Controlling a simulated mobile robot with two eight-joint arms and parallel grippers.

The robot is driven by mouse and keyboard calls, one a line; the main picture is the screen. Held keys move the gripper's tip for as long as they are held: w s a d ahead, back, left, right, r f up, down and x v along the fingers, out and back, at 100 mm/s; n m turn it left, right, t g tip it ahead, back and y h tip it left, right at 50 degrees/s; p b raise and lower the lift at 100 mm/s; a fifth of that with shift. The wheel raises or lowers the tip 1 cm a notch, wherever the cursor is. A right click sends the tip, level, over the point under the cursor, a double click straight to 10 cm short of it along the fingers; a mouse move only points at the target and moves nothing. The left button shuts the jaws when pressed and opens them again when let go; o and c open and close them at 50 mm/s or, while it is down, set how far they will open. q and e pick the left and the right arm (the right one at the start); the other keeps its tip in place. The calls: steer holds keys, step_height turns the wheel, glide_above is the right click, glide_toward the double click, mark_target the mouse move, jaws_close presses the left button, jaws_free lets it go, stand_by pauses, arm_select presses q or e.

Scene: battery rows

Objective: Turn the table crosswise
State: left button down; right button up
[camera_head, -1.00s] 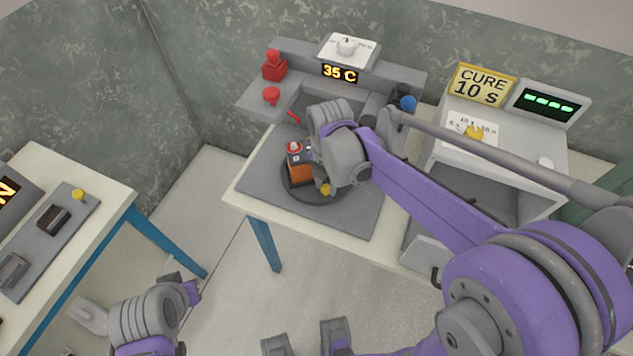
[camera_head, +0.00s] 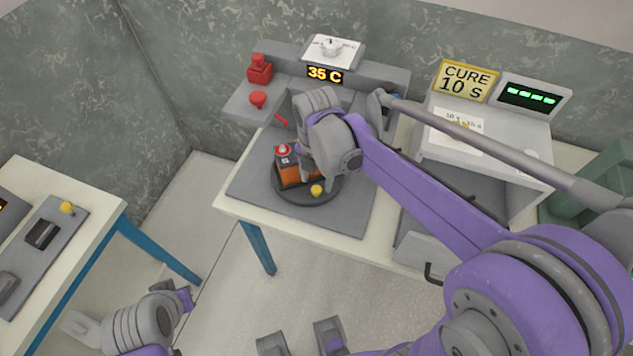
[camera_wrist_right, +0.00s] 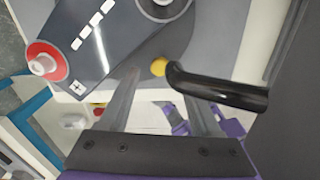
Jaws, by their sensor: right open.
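The round dark turntable (camera_head: 296,196) lies on a grey mat on the middle bench. An orange and black battery (camera_head: 290,176) with a red-ringed terminal stands on it, seen from above in the wrist view (camera_wrist_right: 105,45). A yellow knob (camera_head: 316,190) is at the turntable's near edge. My right gripper (camera_head: 318,186) is open just above the turntable, beside the battery.
An oven (camera_head: 480,165) with a CURE 10 S sign stands at right, its door (camera_head: 428,255) low in front. A black bar (camera_wrist_right: 220,88) crosses the wrist view near the right finger. Another bench is at left.

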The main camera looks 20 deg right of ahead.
arm_select(q)
steer(key=shift+w+r+p, duration=0.1)
steer(key=shift+r+p, duration=0.2)
steer(key=shift+r, duration=0.1)
arm_select(e)
step_height(320, 180, up, 8)
steer(key=shift+f, duration=0.15)
